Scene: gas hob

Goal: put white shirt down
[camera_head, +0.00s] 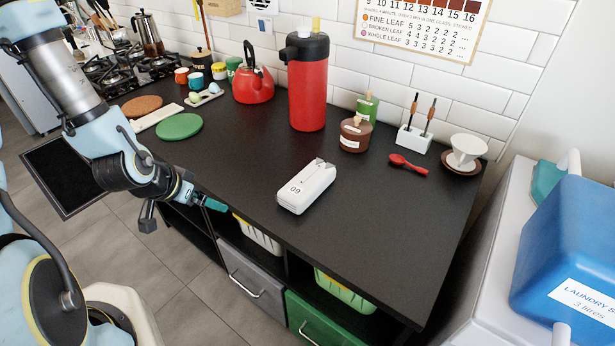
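A small white oblong bundle (306,187) marked "09" lies on the black countertop (240,160), near its front edge. It may be the folded white shirt, but I cannot tell for sure. No other shirt shows. My gripper (213,204) is at the counter's front edge, left of the bundle and apart from it. Its teal tip points right. I see it from the side, so its opening is hidden. No cloth shows in it.
A red flask (307,84), red kettle (253,82), brown pot (355,134), red spoon (408,165) and white dripper (466,152) stand or lie farther back. A green round mat (179,127) lies at left. The counter's front right is clear. A blue laundry container (570,250) is at right.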

